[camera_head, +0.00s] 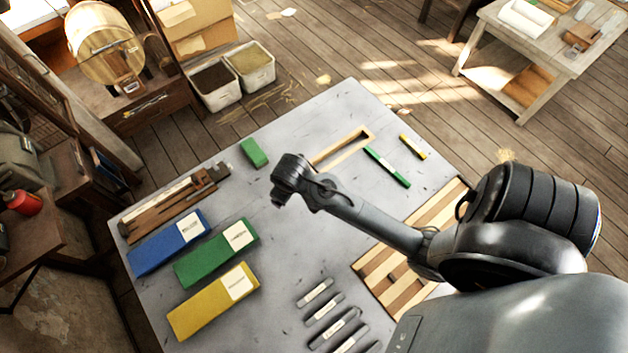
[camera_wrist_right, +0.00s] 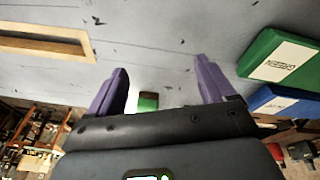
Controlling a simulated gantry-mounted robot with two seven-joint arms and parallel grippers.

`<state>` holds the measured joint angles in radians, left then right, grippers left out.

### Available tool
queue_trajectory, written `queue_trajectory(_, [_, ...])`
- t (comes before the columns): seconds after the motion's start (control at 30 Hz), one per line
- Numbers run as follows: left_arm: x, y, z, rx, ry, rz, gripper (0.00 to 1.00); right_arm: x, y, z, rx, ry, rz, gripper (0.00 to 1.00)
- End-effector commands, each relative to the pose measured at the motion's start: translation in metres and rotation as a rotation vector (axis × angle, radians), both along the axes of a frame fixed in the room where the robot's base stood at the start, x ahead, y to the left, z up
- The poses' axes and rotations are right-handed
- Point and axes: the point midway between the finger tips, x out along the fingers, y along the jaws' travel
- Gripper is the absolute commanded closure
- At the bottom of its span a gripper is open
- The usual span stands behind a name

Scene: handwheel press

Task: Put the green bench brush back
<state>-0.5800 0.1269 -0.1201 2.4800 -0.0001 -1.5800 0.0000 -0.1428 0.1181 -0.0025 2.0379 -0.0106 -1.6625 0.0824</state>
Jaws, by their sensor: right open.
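A small green block (camera_head: 254,152) lies on the grey table (camera_head: 180,330) near its far edge; I take it for the bench brush, though no bristles show. A long thin green piece (camera_head: 387,167) lies farther right, beside a pale wooden frame. My right gripper (camera_head: 277,200) is over the table, just right of and nearer than the green block. In the right wrist view its purple fingers (camera_wrist_right: 160,62) are apart with nothing gripped. A green block (camera_wrist_right: 147,101) shows between them, partly hidden by the gripper body. My left gripper is not in view.
Blue (camera_head: 168,243), green (camera_head: 216,253) and yellow (camera_head: 213,301) labelled boxes lie at the left. The wooden frame (camera_head: 342,147) and a small yellow piece (camera_head: 412,147) lie at the far side. Several labelled grey bars (camera_head: 323,308) lie in front; a slatted wooden board (camera_head: 378,281) is at right.

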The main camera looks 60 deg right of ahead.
Motion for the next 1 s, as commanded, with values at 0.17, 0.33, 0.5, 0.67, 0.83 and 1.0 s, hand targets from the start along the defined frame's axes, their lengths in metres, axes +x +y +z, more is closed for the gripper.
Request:
queue_trajectory(0.17, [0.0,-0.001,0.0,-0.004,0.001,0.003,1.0,-0.075,0.039,0.012,0.024,-0.031,0.126,0.17])
queue_trajectory(0.33, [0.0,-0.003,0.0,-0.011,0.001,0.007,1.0,-0.115,0.062,0.031,0.054,-0.056,0.194,0.17])
queue_trajectory(0.5, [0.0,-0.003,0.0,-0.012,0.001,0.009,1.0,-0.131,0.07,0.04,0.069,-0.066,0.221,0.17])
queue_trajectory(0.67, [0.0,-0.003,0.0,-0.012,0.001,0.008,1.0,-0.133,0.071,0.041,0.072,-0.068,0.223,0.17])
queue_trajectory(0.83, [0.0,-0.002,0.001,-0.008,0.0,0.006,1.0,-0.132,0.071,0.042,0.071,-0.068,0.223,0.17])
queue_trajectory(1.0, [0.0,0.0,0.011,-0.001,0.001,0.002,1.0,-0.132,0.071,0.053,0.071,-0.067,0.222,0.17])
